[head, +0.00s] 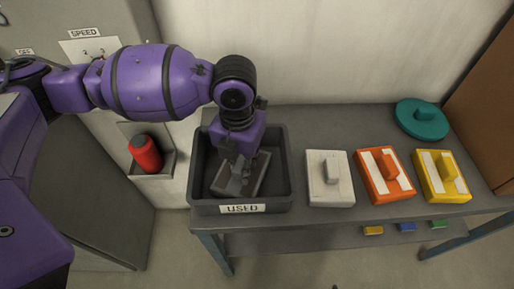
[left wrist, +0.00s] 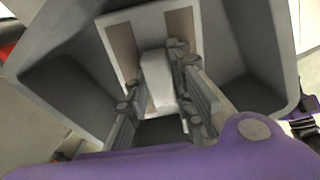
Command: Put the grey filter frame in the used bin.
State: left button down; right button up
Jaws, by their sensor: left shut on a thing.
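The grey filter frame (head: 258,178) is inside the dark grey used bin (head: 282,170), which has a white "USED" label on its front. My left gripper (head: 237,182) reaches down into the bin and is shut on the frame's handle. In the left wrist view the frame (left wrist: 183,32) shows brown strips, its pale handle stands between the fingers (left wrist: 158,98), and the bin walls (left wrist: 65,88) surround it. I cannot tell whether the frame rests on the bin floor. My right gripper is not in view.
The bin stands at the left end of a grey table (head: 320,119). Right of it lie a pale frame (head: 317,190), an orange frame (head: 375,185) and a yellow frame (head: 432,190). A teal round lid (head: 408,124) lies behind. A red cylinder (head: 146,154) sits in a wall holder.

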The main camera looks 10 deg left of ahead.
aim_at(242, 163)
pick_arm(q)
jog(key=shift+f, duration=0.15)
jog(key=c, duration=1.6)
grip_release()
jog(key=shift+o, duration=0.3)
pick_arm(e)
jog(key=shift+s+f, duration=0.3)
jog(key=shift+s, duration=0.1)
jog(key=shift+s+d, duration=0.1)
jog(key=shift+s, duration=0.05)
pick_arm(q)
notch_tip(242, 163, up, 12)
jog(key=p, duration=0.1)
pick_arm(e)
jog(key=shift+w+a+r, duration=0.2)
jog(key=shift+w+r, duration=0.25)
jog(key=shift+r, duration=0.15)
